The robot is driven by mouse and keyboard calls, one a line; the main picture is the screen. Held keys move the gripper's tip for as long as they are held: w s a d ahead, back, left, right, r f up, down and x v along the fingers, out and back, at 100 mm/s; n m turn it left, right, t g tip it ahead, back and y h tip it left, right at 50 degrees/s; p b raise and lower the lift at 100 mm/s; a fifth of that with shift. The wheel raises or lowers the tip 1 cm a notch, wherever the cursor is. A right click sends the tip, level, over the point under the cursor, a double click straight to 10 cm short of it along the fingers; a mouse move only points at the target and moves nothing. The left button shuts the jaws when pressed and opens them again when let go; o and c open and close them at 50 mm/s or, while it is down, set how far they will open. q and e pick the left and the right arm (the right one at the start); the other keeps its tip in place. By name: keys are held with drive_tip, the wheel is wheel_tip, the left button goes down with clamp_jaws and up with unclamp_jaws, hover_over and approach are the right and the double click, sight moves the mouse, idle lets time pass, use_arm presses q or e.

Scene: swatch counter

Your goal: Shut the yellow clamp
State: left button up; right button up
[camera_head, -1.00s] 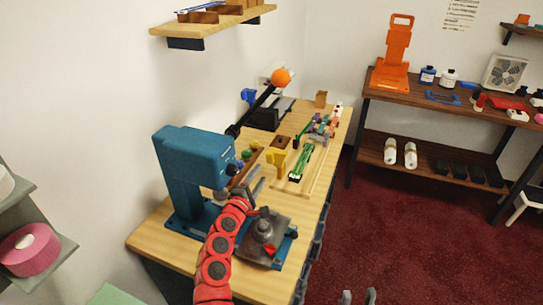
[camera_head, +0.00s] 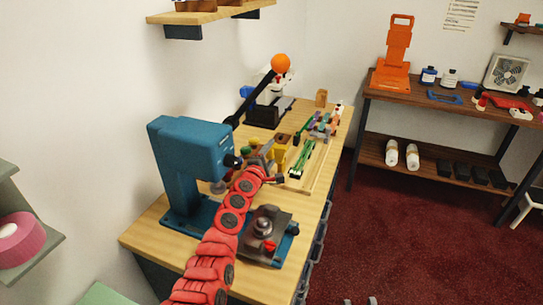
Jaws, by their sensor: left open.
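The yellow clamp (camera_head: 279,154) stands on the wooden bench, beyond the blue press and beside a tray of small tools. My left gripper (camera_head: 273,163) is at the end of the red arm, open, with its fingers right in front of the clamp and partly hiding it. I cannot tell whether they touch it, or how far the clamp is open. Only the two fingertips of my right gripper (camera_head: 360,301) show at the bottom edge, apart and far from the clamp.
The blue press (camera_head: 190,160) stands left of my arm, with a dark-knobbed fixture (camera_head: 267,232) to its right. A green tool (camera_head: 302,160) lies in the tray right of the clamp. An orange-knobbed lever (camera_head: 281,64) rises behind.

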sight(279, 151)
use_arm(q)
clamp_jaws()
idle(0.3)
drive_tip(key=shift+d+r, duration=0.1)
drive_tip(key=m, duration=0.1)
drive_tip(key=d+m, duration=0.1)
drive_tip(key=r+m, duration=0.1)
drive_tip(key=m, duration=0.1)
drive_tip(key=shift+s+d, duration=0.15)
drive_tip(key=shift+s, duration=0.1)
drive_tip(key=shift+s+d+r+m, duration=0.15)
drive_tip(key=shift+d+m, duration=0.15)
drive_tip(key=shift+m, duration=0.45)
drive_tip(key=shift+s+d+m, duration=0.1)
drive_tip(key=shift+d+m, duration=0.15)
drive_tip(key=shift+m, duration=0.5)
